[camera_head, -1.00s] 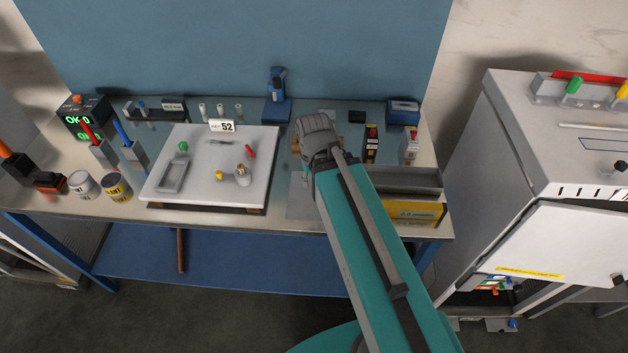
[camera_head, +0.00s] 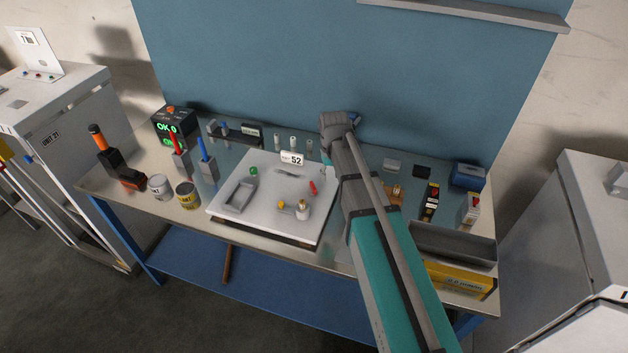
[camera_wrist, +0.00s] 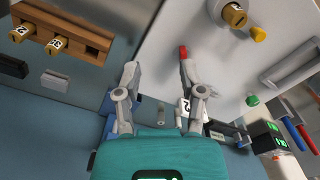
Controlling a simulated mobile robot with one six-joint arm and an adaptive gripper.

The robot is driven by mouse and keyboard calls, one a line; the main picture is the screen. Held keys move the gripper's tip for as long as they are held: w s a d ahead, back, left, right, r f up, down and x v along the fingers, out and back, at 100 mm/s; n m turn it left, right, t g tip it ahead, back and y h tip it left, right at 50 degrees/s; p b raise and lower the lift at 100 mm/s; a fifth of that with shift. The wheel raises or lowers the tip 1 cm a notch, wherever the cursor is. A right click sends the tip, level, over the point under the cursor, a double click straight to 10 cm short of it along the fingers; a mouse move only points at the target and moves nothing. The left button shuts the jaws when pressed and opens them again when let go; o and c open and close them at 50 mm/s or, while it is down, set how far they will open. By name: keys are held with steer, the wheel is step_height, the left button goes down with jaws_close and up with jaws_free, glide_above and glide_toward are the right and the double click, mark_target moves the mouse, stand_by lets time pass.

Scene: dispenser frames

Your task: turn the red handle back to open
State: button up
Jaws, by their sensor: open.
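The red handle (camera_head: 313,187) is a small lever at the right side of the white plate (camera_head: 262,170) labelled 52 on the bench. In the wrist view the red handle (camera_wrist: 183,51) shows just beyond the tip of the right-hand finger. My gripper (camera_wrist: 158,68) is open, its two grey fingers apart with nothing seen between them. I cannot tell whether the finger touches the handle. In the head view my arm's end is up and to the right of the plate, and its fingers are hidden.
A wooden rack (camera_wrist: 62,35) lies beside the plate. A grey bin (camera_head: 452,243) stands at the bench's front right. Paint cans (camera_head: 187,194) stand at the left.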

step_height(320, 180, up, 2)
steer(key=n+p, duration=0.1)
steer(key=p, duration=0.1)
glide_above(313, 185)
steer(key=shift+s+r, duration=0.1)
steer(key=shift+r, duration=0.05)
steer(key=shift+f+b, duration=0.2)
steer(key=shift+b, duration=0.25)
step_height(313, 185, down, 13)
steer(key=b, duration=1.3)
steer(key=shift+f, duration=0.2)
jaws_close()
